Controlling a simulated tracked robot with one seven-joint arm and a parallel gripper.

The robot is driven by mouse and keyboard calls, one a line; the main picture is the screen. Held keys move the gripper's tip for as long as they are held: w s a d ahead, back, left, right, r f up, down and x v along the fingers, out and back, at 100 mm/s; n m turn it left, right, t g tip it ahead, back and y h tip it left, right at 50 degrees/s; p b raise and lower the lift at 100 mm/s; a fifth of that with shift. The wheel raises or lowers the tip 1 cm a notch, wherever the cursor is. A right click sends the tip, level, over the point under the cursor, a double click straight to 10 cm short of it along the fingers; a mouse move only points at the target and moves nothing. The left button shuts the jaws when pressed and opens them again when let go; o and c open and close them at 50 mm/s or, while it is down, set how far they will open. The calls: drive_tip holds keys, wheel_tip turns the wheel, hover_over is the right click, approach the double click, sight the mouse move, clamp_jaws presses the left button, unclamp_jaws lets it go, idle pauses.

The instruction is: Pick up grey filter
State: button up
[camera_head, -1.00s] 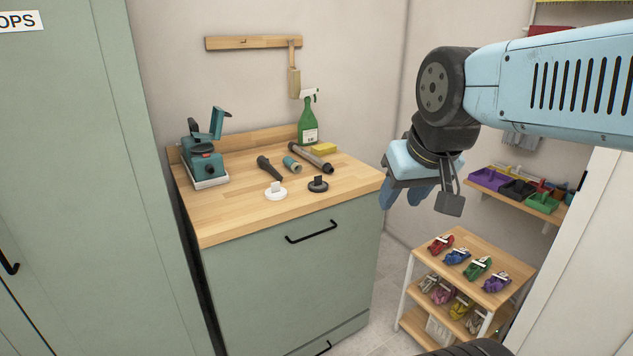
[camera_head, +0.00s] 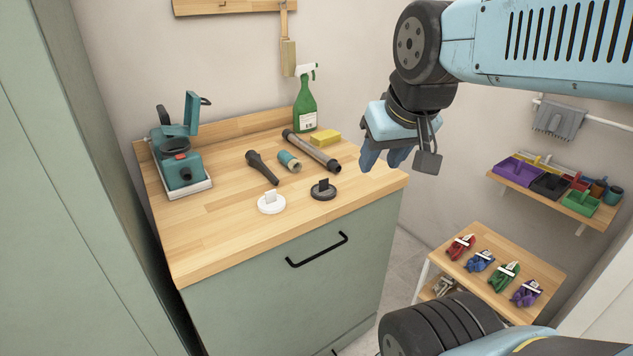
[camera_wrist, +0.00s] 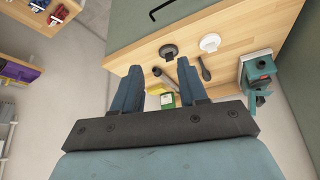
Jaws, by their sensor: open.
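The grey filter (camera_head: 323,190) looks to be the dark grey disc with an upright tab near the front right of the wooden worktop (camera_head: 215,225). It also shows in the wrist view (camera_wrist: 168,52). A similar white disc (camera_head: 271,202) lies just left of it in the head view. My gripper (camera_head: 385,163) is open and empty, above the worktop's right end and apart from the filter. In the wrist view its two blue fingers (camera_wrist: 158,75) are spread, with the filter beyond their tips.
Near the filter lie a black nozzle (camera_head: 262,167), a teal-ended cylinder (camera_head: 288,161), a grey tube (camera_head: 311,150) and a yellow sponge (camera_head: 325,137). A green spray bottle (camera_head: 306,105) and a teal machine (camera_head: 180,160) stand behind. The worktop's front left is clear.

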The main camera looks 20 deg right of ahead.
drive_tip(key=shift+w+a, duration=0.1)
drive_tip(key=shift+a, duration=0.05)
drive_tip(key=shift+o, duration=0.2)
drive_tip(key=o, duration=0.3)
drive_tip(key=shift+w+r, duration=0.1)
drive_tip(key=shift+w, duration=0.2)
drive_tip(key=o, duration=0.7)
drive_tip(key=w+g, duration=0.1)
drive_tip(key=w, duration=0.3)
drive_tip(key=w+n+g, duration=0.1)
drive_tip(key=w, duration=0.8)
drive_tip(key=shift+a+f+n+g, duration=0.25)
drive_tip(key=shift+f+n+g, duration=0.15)
drive_tip(key=shift+o, duration=0.2)
drive_tip(key=n+g, duration=0.2)
drive_tip(key=g, duration=0.1)
hover_over(324, 190)
wheel_tip(324, 190, down, 9)
drive_tip(key=f, duration=1.3)
drive_tip(key=shift+w+f, duration=0.2)
drive_tip(key=shift+f, duration=0.05)
